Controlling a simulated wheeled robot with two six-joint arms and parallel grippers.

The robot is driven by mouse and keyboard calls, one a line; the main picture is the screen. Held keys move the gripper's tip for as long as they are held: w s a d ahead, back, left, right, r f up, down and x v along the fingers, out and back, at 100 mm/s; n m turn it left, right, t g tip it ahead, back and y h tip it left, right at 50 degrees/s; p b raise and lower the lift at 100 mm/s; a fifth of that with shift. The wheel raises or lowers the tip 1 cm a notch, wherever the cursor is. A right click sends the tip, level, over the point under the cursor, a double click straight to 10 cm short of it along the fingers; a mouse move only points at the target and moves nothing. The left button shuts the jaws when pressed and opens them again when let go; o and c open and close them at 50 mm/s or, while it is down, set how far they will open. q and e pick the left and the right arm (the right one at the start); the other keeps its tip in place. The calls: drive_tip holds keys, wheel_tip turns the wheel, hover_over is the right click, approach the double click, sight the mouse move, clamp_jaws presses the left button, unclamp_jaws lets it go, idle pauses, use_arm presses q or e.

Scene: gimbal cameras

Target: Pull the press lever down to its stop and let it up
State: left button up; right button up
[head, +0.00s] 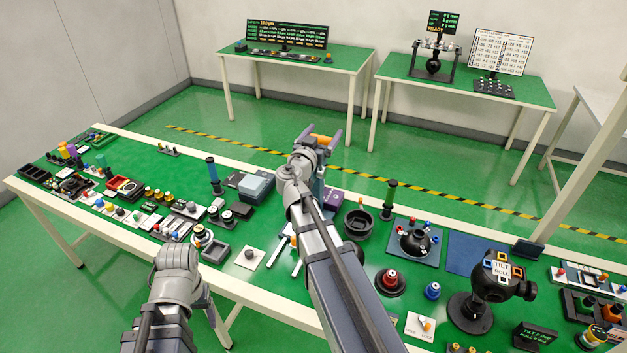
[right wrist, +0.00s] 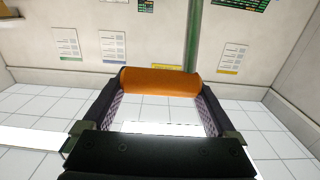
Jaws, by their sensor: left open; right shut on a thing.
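The press lever's orange handle (head: 320,140) shows beyond my right arm in the head view, above the table's far edge. In the right wrist view the orange grip (right wrist: 160,81) lies crosswise between the finger pads. My right gripper (head: 321,137) is shut on this grip, one finger at each end. The press body is mostly hidden behind my right arm, so the lever's angle is hard to tell. My left gripper (head: 212,312) is low at the near edge of the table, pointing down. It is open, empty and partly hidden by my wrist.
The green table (head: 262,297) is crowded. A black ball fixture (head: 497,277) stands at the right. Two more tables stand at the back.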

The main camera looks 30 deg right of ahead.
drive_tip(key=shift+w+d, duration=0.2)
drive_tip(key=shift+d, duration=0.1)
drive_tip(key=shift+r+p+x, duration=0.15)
drive_tip(key=shift+x, duration=0.6)
drive_tip(key=shift+r+p+x, duration=0.15)
drive_tip(key=shift+r+x, duration=0.05)
drive_tip(key=shift+x, duration=0.5)
drive_tip(key=o, duration=1.1)
drive_tip(key=shift+o, duration=0.5)
drive_tip(key=shift+w+f, duration=0.1)
drive_tip(key=shift+f, duration=0.05)
drive_tip(key=v, duration=0.8)
